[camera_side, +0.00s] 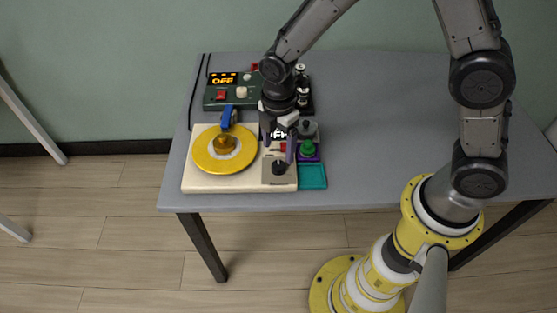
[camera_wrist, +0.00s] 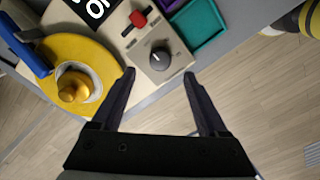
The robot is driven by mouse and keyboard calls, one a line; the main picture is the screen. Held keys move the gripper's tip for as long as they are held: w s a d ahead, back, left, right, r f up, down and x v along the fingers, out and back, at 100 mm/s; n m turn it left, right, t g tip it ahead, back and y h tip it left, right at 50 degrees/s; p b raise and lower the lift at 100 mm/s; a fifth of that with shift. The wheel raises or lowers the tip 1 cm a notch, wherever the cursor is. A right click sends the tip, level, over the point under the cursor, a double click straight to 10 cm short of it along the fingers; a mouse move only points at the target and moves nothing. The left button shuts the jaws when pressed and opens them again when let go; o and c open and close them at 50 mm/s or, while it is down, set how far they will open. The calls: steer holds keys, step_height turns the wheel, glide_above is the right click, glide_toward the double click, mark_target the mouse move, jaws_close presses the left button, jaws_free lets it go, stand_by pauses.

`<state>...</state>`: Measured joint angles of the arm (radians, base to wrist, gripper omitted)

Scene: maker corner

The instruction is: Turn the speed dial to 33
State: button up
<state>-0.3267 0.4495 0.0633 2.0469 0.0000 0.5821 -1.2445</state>
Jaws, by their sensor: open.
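The black speed dial (camera_side: 279,168) sits on a grey plate at the front right corner of a cream turntable base (camera_side: 206,186). In the wrist view the dial (camera_wrist: 159,59) lies just beyond and between my fingertips, with a pale pointer mark on its top. My gripper (camera_wrist: 160,73) is open and empty, fingers apart on either side of the dial's line. In the side view my gripper (camera_side: 283,150) hangs above the base, close behind the dial. The numbers around the dial are too small to read.
A yellow platter (camera_side: 207,164) with a blue arm (camera_side: 228,119) is left of the dial. A red switch (camera_wrist: 138,19) is beside it. A green box (camera_side: 216,104) reading OFF stands behind. A teal tray (camera_side: 313,176) and purple holder are right. The table's right side is clear.

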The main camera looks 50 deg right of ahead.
mark_target(278, 165)
step_height(278, 165, down, 6)
steer(key=shift+f, duration=0.1)
stand_by(0.4)
jaws_close()
